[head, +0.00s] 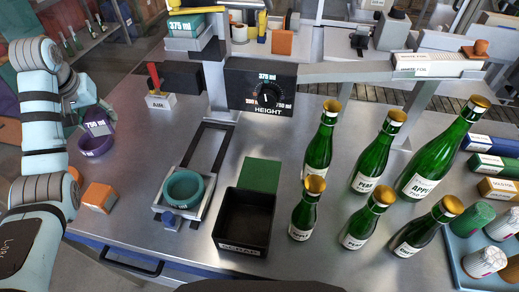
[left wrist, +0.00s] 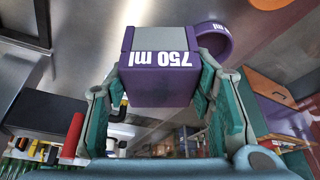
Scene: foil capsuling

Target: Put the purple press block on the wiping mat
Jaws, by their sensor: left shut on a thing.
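The purple press block (head: 98,126), marked 750 ml, shows at the left of the head view and large in the left wrist view (left wrist: 158,80). My left gripper (head: 88,118) is shut on it, with one teal finger on each side in the left wrist view (left wrist: 160,95). A purple ring (head: 95,147) lies just below the block in the head view. It also shows behind the block in the left wrist view (left wrist: 215,38). A flat green mat (head: 261,174) lies bare at the middle of the table, apart from the block. My right gripper is not in view.
A black scrap tray (head: 243,247) stands in front of the green mat. A fixture with a teal ring (head: 185,187) stands to its left. Several green bottles (head: 319,140) stand to the right. An orange block (head: 98,197) sits at the left. The height post (head: 215,85) rises behind.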

